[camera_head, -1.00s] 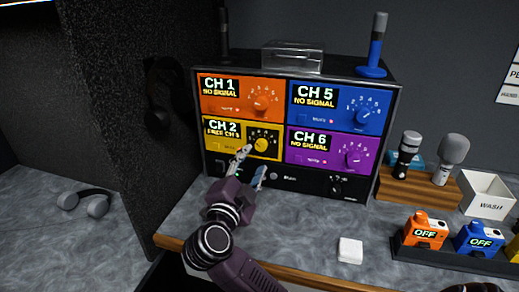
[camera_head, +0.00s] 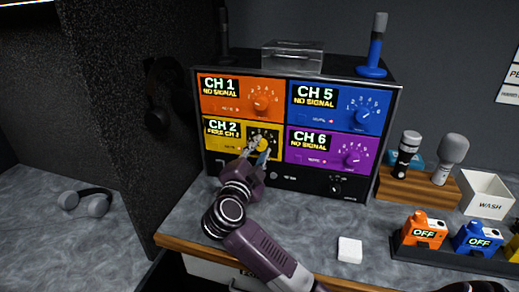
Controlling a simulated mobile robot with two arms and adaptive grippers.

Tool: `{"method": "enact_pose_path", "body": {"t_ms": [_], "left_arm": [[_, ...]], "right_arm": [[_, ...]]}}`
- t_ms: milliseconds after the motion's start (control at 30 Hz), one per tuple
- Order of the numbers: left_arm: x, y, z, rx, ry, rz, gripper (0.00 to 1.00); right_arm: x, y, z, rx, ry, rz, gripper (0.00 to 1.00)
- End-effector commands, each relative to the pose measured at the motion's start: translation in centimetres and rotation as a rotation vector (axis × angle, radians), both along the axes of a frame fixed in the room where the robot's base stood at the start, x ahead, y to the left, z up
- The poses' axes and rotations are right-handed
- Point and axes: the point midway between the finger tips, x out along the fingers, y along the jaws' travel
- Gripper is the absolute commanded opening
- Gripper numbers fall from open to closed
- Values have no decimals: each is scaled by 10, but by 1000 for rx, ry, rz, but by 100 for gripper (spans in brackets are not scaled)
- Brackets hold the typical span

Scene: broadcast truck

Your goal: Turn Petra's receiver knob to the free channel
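The receiver rack has a yellow panel (camera_head: 222,142) at lower left. Its display reads CH 2, with a smaller line that looks like FREE CH 3. Its yellow knob (camera_head: 263,143) sits on a black dial at the panel's right, partly hidden by my fingers. My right gripper (camera_head: 262,147) is at this knob, its two fingers apart with the tips over the knob's lower left. I cannot tell whether they touch it. The pointer's exact setting is hidden. My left gripper is not in view.
Orange CH 1 (camera_head: 229,97), blue CH 5 (camera_head: 325,105) and purple CH 6 (camera_head: 318,147) panels adjoin it, each reading NO SIGNAL. Microphones stand in a wooden holder (camera_head: 415,188) at right, near a WASH box (camera_head: 487,196). A white block (camera_head: 350,250) lies on the counter.

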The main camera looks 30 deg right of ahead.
Motion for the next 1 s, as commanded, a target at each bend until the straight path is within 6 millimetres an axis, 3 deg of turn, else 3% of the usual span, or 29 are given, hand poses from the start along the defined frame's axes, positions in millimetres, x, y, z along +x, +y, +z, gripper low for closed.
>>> {"method": "enact_pose_path", "body": {"t_ms": [167,467,1000], "left_arm": [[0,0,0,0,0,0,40],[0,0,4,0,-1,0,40],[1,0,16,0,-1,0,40]], "right_arm": [[0,0,0,1,1,-1,0],[-1,0,0,34,-36,-2,0],[-1,0,-2,257,-294,-3,0]]}}
